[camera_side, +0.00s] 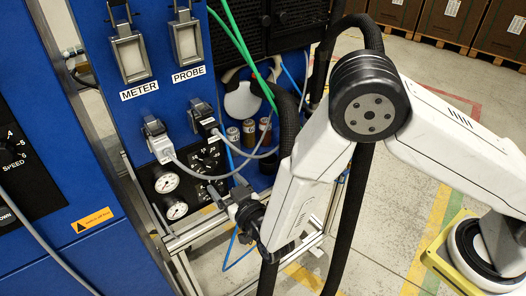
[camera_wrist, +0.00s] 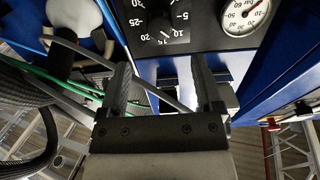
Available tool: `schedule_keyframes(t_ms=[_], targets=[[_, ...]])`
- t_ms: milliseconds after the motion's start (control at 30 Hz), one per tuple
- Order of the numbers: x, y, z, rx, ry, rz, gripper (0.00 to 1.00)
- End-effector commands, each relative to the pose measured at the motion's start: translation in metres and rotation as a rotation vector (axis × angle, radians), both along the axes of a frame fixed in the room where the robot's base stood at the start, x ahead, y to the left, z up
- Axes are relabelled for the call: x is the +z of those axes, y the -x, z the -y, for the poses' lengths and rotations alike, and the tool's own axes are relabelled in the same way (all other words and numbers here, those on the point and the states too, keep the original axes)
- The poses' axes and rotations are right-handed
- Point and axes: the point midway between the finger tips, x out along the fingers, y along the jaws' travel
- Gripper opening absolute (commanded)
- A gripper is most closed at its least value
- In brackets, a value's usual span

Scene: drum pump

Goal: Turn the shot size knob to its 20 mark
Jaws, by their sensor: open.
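A dark round knob (camera_wrist: 160,25) with white scale numbers around it, including a 20 at its lower left, sits on a black panel at the top of the wrist view. I cannot read its pointer surely. In the side view a small dark knob (camera_side: 209,160) with white marks shows on the blue machine, above and left of my gripper; its label is too small to read. My gripper (camera_side: 232,203) is in front of the lower panel. In the wrist view my gripper (camera_wrist: 160,82) has its two fingers apart with nothing gripped, and the knob lies beyond the fingertips.
Two round gauges (camera_side: 167,183) sit left of my gripper; one gauge (camera_wrist: 243,14) shows in the wrist view. Grey plugs (camera_side: 158,142) and a cable (camera_side: 225,174) hang close by. A thick black hose (camera_side: 288,115) and green tubes (camera_side: 240,45) pass near my arm.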

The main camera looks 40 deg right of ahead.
Motion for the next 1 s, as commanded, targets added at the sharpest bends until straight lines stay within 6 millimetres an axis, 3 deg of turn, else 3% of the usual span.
schedule_keyframes(t_ms=[633, 1000], targets=[[0.0, -0.064, 0.001, -0.001, -0.001, -0.002, 0.83], [0.0, -0.076, 0.001, 0.001, 0.002, -0.003, 0.83]])
